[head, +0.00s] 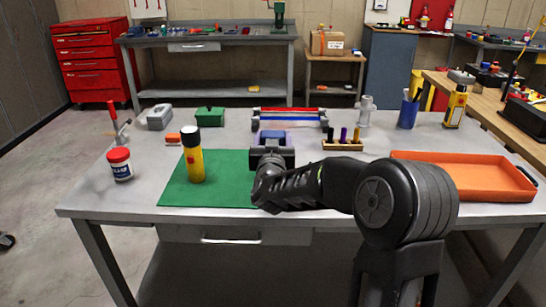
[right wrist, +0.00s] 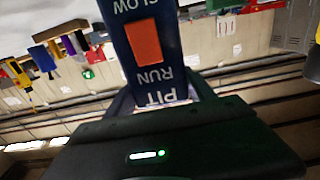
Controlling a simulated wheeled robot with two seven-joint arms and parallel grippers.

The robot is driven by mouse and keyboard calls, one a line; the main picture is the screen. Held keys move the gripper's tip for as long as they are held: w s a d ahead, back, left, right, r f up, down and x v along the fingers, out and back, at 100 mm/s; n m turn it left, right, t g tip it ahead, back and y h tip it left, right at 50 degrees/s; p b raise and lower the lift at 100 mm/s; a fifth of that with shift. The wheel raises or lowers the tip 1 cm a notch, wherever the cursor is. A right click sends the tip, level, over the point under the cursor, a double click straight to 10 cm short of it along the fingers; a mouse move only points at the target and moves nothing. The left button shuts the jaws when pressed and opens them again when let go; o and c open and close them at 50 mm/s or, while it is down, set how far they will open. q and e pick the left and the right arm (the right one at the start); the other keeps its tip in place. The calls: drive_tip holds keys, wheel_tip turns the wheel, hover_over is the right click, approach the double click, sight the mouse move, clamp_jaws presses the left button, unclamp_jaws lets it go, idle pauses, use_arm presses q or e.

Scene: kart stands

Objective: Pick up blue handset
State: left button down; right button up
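The blue handset (right wrist: 150,45) fills the upper middle of the right wrist view. It has an orange button and white lettering that reads upside down, with PIT, RUN and SLOW. My right gripper (head: 272,138) is over the table behind the green mat in the head view. A small blue part of the handset (head: 272,134) shows between its fingers there; the arm hides the rest. In the right wrist view the fingers lie close along both sides of the handset's near end, and the gripper looks shut on it. My left gripper is in neither view.
The green mat (head: 228,185) holds a yellow cylinder with a black cap (head: 193,160). An orange tray (head: 465,174) lies right. A wooden holder (head: 342,146) and a red-and-blue rack (head: 290,113) stand behind.

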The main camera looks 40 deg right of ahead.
clamp_jaws()
idle(0.5)
wheel_tip(320, 180, up, 10)
drive_tip(key=shift+r+p, duration=0.1)
drive_tip(key=shift+p, duration=0.85)
